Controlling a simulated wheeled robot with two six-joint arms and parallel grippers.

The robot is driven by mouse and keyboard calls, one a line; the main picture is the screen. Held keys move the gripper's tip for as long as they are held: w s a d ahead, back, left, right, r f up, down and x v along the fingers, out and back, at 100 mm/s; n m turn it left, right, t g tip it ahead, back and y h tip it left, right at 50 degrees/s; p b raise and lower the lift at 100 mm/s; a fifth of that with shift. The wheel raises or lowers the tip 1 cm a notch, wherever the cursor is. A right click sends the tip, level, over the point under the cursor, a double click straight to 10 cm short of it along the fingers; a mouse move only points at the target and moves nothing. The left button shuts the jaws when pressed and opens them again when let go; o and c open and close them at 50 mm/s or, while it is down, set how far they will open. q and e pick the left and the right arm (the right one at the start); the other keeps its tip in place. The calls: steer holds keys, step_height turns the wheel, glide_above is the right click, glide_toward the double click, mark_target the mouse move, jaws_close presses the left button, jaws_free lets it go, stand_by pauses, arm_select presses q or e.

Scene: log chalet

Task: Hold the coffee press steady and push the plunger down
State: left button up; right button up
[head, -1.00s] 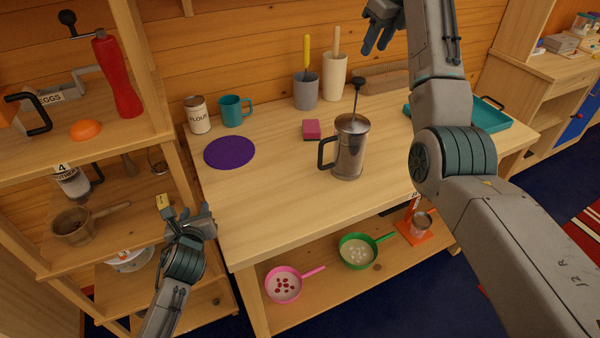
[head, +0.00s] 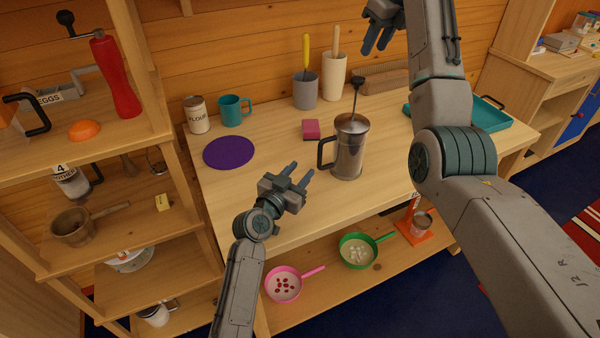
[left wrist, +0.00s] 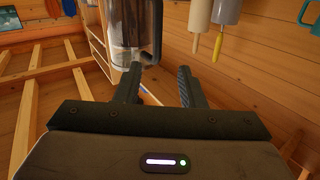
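The coffee press (head: 350,148) stands upright on the wooden table, a steel and glass cylinder with a dark handle on its left side. Its plunger rod and black knob (head: 357,82) stick up high above the lid. My left gripper (head: 300,174) is open and empty, just left of the press and apart from it, pointing toward its handle. In the left wrist view the press (left wrist: 128,30) shows beyond the two spread fingers (left wrist: 160,84). My right gripper (head: 376,28) is raised above the back of the table, fingers apart, with nothing seen between them.
A pink sponge (head: 311,129), purple mat (head: 229,152), flour tin (head: 197,115) and teal mug (head: 235,110) lie left of the press. Grey (head: 306,91) and white (head: 334,77) utensil holders stand behind. A teal tray (head: 490,116) is at right. The table front is clear.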

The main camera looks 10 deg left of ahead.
mark_target(319, 151)
arm_select(q)
steer(key=shift+n, duration=0.3)
steer(key=x, duration=1.1)
steer(key=shift+s+d+r, duration=0.15)
steer(key=shift+d+r, duration=0.05)
jaws_close()
stand_by(0.8)
